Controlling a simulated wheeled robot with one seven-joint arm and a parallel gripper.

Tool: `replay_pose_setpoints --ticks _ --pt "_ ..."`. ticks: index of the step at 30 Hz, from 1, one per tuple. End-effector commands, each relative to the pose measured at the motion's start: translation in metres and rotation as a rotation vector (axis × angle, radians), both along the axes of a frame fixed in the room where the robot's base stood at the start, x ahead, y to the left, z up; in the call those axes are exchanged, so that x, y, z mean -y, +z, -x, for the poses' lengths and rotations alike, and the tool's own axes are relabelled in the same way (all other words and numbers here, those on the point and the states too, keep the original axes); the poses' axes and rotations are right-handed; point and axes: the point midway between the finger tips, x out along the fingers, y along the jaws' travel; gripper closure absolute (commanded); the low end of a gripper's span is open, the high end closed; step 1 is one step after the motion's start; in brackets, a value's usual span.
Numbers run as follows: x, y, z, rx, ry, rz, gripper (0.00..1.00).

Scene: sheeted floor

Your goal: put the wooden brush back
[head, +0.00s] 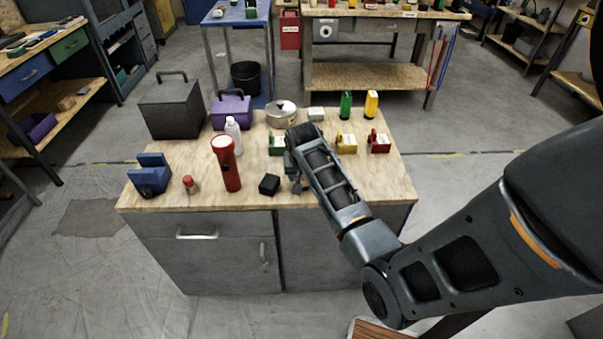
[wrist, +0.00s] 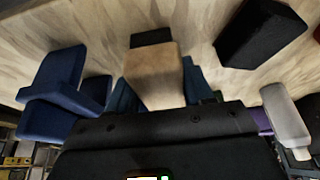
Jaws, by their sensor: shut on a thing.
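The wooden brush (wrist: 153,78) shows in the wrist view as a pale wooden block with a dark part at its top end. My gripper (wrist: 157,90) is shut on it, with a bluish finger on each side. In the head view my gripper (head: 297,165) is low over the near middle of the wood-topped workbench (head: 240,199), and my wrist hides most of it. I cannot make out the brush there, nor tell whether it touches the bench top.
A black block (head: 269,185) stands just left of my gripper; it also shows in the wrist view (wrist: 260,33). A red flashlight (head: 227,163) stands farther left. A blue stepped object (wrist: 65,90) is close on the other side. Small boxes (head: 346,143) stand behind my wrist.

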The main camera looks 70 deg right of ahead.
Motion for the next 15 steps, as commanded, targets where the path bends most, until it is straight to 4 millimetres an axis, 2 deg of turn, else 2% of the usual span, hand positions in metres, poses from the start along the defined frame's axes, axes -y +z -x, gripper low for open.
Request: replay_pose_setpoints --ticks 15 --pt "-0.0002 -0.0092 -0.0002 0.000 0.001 0.001 0.77"
